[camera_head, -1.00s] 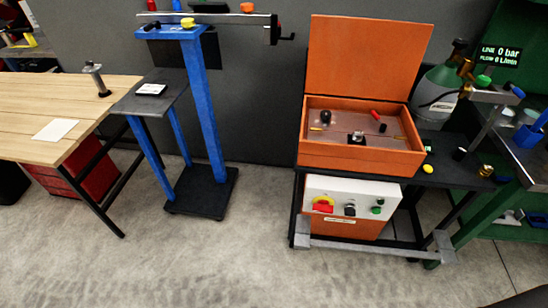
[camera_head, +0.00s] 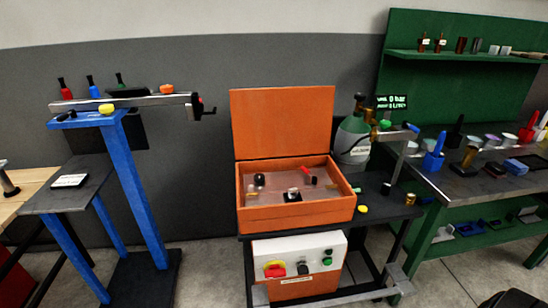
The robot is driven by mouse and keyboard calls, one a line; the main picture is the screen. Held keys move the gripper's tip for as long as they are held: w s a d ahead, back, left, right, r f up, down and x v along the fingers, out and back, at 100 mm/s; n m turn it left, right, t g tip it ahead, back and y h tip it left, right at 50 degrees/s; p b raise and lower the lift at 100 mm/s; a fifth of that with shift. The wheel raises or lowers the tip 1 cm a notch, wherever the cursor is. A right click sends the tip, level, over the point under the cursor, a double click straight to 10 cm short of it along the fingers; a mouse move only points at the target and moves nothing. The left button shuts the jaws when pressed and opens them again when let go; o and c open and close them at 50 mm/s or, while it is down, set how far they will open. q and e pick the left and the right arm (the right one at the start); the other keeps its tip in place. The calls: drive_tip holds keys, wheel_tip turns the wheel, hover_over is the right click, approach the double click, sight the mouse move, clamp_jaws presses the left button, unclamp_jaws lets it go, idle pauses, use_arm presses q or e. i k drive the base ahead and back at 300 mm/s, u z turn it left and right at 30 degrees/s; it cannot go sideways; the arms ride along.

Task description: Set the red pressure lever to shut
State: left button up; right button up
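A small red lever (camera_head: 306,172) with a black end lies inside the open orange box (camera_head: 297,217), toward its back right. It is too small to tell its setting, or whether it is the pressure lever. A gas cylinder (camera_head: 352,140) with brass fittings stands to the right of the box. Neither gripper shows in the head view.
A blue stand (camera_head: 140,190) with a metal beam (camera_head: 130,102) is at the left. A green bench (camera_head: 450,180) with several tools and a shelf is at the right. The orange lid (camera_head: 283,122) stands raised. A dark shape at the bottom right edge is unclear.

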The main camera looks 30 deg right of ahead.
sight(314, 180)
drive_tip(key=u, duration=2.4)
drive_tip(key=k, duration=1.55)
drive_tip(key=z, duration=1.7)
drive_tip(key=i, duration=0.5)
drive_tip(key=z, duration=0.1)
